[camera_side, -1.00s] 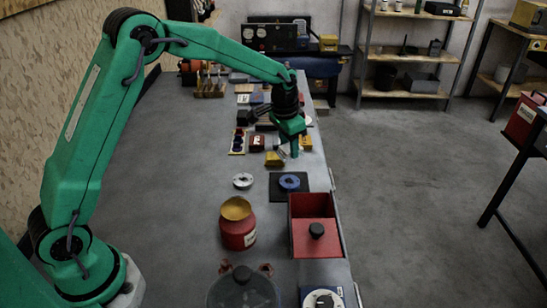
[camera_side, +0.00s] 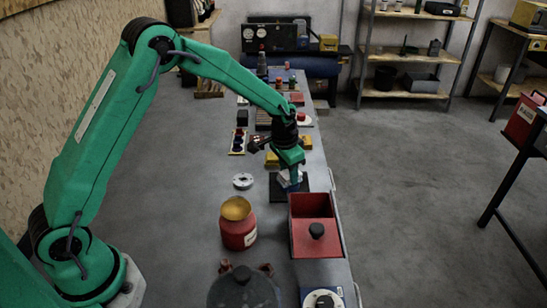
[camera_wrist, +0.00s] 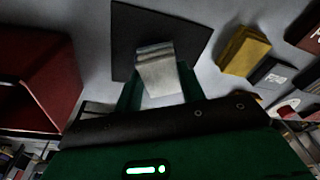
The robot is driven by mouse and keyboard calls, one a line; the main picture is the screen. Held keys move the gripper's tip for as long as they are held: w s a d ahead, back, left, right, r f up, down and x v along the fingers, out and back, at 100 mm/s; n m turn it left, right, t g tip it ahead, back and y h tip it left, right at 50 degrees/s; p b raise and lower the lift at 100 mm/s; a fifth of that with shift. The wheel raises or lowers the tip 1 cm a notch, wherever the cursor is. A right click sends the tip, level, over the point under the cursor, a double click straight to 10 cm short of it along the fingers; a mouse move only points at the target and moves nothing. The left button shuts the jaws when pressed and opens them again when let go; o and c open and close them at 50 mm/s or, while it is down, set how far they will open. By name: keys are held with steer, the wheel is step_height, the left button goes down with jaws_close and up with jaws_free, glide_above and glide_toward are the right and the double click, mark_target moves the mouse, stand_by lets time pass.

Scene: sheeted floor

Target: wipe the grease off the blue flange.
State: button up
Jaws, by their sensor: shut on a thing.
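My gripper (camera_side: 294,180) is shut on a folded pale grey cloth (camera_wrist: 157,70). The cloth also shows between the fingers in the side view (camera_side: 284,179). My gripper (camera_wrist: 159,92) and the cloth are over the dark square mat (camera_side: 276,192), which spreads behind the cloth in the wrist view (camera_wrist: 130,25). The blue flange is hidden in both views, behind the cloth and the gripper. I cannot tell whether the cloth touches it. A pale grey flange (camera_side: 243,180) lies on the bench just left of the mat.
A red open box (camera_side: 330,240) stands close in front of the mat; its wall fills the left of the wrist view (camera_wrist: 50,75). A red can with a yellow top (camera_side: 238,230) stands to its left. Yellow blocks (camera_wrist: 242,50) lie near the mat. The bench's left side is clear.

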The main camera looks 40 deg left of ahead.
mark_target(290, 188)
steer(key=shift+s+d, duration=1.15)
steer(key=shift+w+a, duration=1.9)
steer(key=shift+w+a+r, duration=0.1)
steer(key=shift+r, duration=4)
